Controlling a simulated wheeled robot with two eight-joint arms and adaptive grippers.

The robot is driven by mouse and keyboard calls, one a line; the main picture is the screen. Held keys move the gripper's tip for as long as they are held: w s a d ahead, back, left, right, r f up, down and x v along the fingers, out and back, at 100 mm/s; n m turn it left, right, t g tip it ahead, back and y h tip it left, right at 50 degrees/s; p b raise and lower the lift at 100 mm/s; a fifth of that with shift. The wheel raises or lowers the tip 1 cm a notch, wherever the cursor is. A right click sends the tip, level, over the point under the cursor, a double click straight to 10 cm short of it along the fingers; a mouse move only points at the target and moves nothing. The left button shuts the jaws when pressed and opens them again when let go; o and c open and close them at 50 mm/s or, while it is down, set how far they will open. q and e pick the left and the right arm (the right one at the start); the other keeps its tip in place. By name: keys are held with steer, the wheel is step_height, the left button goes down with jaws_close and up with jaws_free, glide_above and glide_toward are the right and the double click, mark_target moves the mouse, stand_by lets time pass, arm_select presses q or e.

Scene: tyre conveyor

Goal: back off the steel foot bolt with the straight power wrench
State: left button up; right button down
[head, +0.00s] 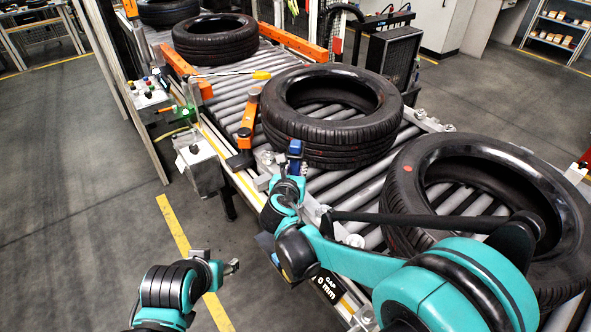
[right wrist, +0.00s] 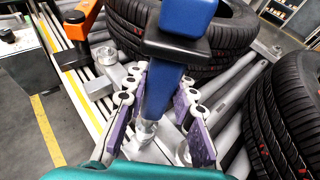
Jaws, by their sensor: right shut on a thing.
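My right gripper (head: 292,172) is shut on the blue power wrench (head: 295,147), above the near rail of the roller conveyor. In the right wrist view the purple-padded fingers (right wrist: 158,103) clasp the blue body (right wrist: 185,18) from both sides, below its black collar. A silver metal part (right wrist: 146,131) shows just under the wrench's lower end. I cannot tell whether it is the tool's socket or the steel foot bolt, or whether they touch. My left gripper (head: 232,266) hangs empty over the floor, left of the conveyor; its jaw opening is unclear.
Tyres lie on the rollers, one (head: 330,112) just behind the wrench and one (head: 480,200) beside my right arm. An orange arm (head: 248,115) stands by the near rail. A grey box (head: 198,160) and a button panel (head: 150,95) are at left. The floor at left is clear.

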mark_target(294, 156)
steer(key=shift+r+p, duration=1.4)
steer(key=shift+r, duration=0.7)
steer(key=shift+r+p, duration=0.95)
steer(key=shift+p, duration=0.15)
steer(key=shift+f+b, duration=0.25)
steer(key=shift+b, duration=0.05)
